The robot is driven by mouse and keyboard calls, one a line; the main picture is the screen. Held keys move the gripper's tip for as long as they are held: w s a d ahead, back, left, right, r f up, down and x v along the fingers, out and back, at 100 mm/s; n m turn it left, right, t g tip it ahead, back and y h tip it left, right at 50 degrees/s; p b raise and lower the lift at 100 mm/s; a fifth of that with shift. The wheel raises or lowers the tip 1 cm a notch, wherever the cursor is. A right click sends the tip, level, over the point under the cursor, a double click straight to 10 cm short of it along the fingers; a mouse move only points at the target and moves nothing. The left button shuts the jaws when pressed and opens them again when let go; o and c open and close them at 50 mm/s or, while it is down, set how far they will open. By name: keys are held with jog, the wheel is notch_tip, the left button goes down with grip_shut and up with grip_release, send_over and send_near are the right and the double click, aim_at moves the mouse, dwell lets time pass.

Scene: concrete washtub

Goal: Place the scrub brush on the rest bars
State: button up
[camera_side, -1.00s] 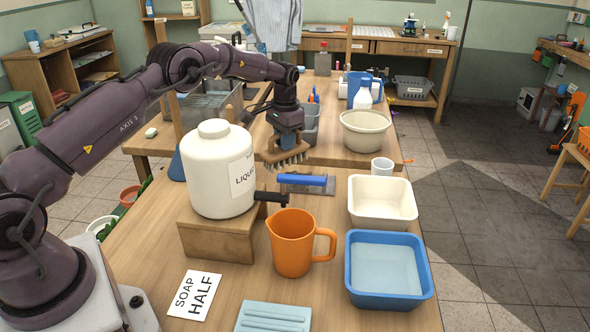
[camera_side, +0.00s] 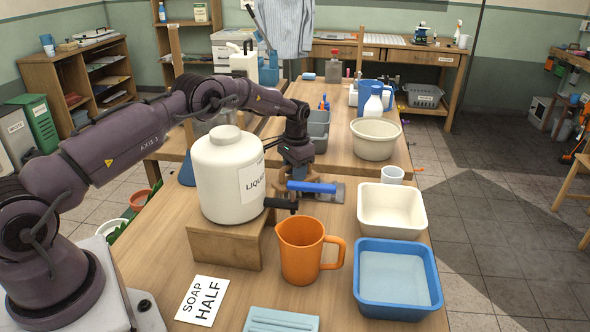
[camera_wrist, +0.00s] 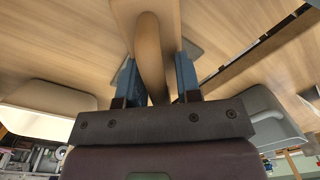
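The scrub brush (camera_wrist: 150,50) has a wooden head and curved handle; in the wrist view the handle lies between my two blue fingers. My gripper (camera_wrist: 158,80) appears shut on this handle. In the side view my gripper (camera_side: 298,172) is low behind a blue bar (camera_side: 312,187) set over a grey plate (camera_side: 336,192), which look like the rest bars. The brush shows there only as a bit of wood, its bristles hidden behind the blue bar. I cannot tell whether it touches the bars or plate.
A white liquid jug (camera_side: 230,180) with a black spout stands on a wooden block (camera_side: 225,243), left of my gripper. An orange pitcher (camera_side: 300,252) stands in front. A cream basin (camera_side: 391,210) and blue basin (camera_side: 397,280) are right. A white cup (camera_side: 392,175) stands behind.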

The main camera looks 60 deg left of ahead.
jog(key=shift+o, duration=0.4)
jog(key=shift+r, duration=0.15)
notch_tip(320, 180, up, 12)
jog(key=s+d+r+t, duration=0.1)
jog(key=s+d+r, duration=0.5)
jog(key=r, duration=0.4)
jog(key=s+d+r+t, duration=0.2)
jog(key=s+d+r, duration=0.4)
jog(key=r, duration=0.3)
jog(key=s+d+f+t, duration=0.1)
jog(key=s+d, duration=0.2)
jog(key=s, duration=0.8)
jog(key=s+d+f+t, duration=0.1)
jog(key=s+d, duration=0.3)
jog(key=s, duration=0.7)
jog(key=shift+s+t+h, duration=0.3)
jog(key=shift+s, duration=0.1)
jog(key=shift+o, duration=0.2)
jog(key=shift+d, duration=0.1)
